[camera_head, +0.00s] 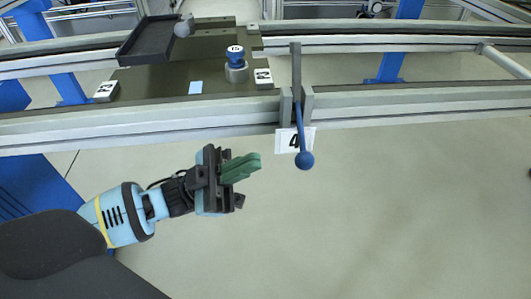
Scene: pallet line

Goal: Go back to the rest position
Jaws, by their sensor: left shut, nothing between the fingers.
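My left gripper (246,165) shows in the head view, with light blue arm parts, a dark body and green fingers. Its fingers are together with nothing between them. It is in front of the conveyor's near rail (180,126), apart from it, over the floor, and points to the right. My right gripper is not in view.
A pallet (150,80) lies between the rails, bearing a black tray (150,40), a blue-topped knob (235,58) and white marker tags. A lever with a blue ball (304,160) hangs at the near rail, right of my gripper. The floor at right is clear.

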